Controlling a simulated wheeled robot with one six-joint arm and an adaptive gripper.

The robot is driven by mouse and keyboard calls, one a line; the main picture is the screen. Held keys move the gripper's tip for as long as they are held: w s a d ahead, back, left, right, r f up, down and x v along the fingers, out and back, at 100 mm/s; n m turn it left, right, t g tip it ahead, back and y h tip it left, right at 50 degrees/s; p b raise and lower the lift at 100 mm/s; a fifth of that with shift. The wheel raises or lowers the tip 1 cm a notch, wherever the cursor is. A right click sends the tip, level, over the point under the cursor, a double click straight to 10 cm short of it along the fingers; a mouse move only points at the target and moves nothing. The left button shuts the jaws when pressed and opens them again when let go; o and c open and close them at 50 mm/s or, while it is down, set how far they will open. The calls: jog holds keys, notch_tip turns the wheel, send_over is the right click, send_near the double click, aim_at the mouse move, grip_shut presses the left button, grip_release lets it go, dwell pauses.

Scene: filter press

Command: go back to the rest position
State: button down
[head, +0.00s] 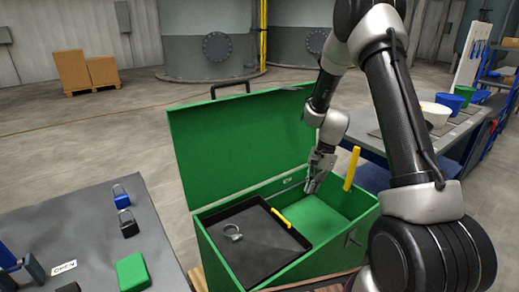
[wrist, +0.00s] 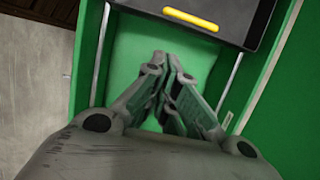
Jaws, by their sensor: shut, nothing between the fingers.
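My gripper (head: 316,178) is above the right part of an open green toolbox (head: 330,264), near its back wall. In the wrist view my gripper (wrist: 171,62) has its fingers together, with nothing between them. Below it is the bare green floor of the box. The box lid (head: 245,145) stands open at the back. A black tray (head: 250,268) fills the left part of the box. It holds a grey ring-shaped clamp (head: 232,232) and has a yellow handle (head: 281,218), which also shows in the wrist view (wrist: 190,19).
A yellow upright bar (head: 352,168) stands close to my gripper's right. A grey table (head: 90,225) at the left holds padlocks (head: 121,197) and a green block (head: 132,271). A bench (head: 450,130) with bins stands at the right. Open floor lies behind the lid.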

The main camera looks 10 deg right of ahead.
jog(key=s+d+r+n+t+h, duration=0.1)
jog(key=s+r+n+t, duration=0.2)
jog(key=s+r, duration=1)
jog(key=s+d+r+n+t+h, duration=0.1)
jog(key=s+r+n+t+h, duration=0.1)
jog(key=s+r+n, duration=0.8)
jog(key=s+r, duration=0.3)
jog(key=r, duration=0.4)
jog(key=shift+s+r+t, duration=0.3)
jog(key=shift+s+t, duration=0.1)
jog(key=shift+s, duration=0.1)
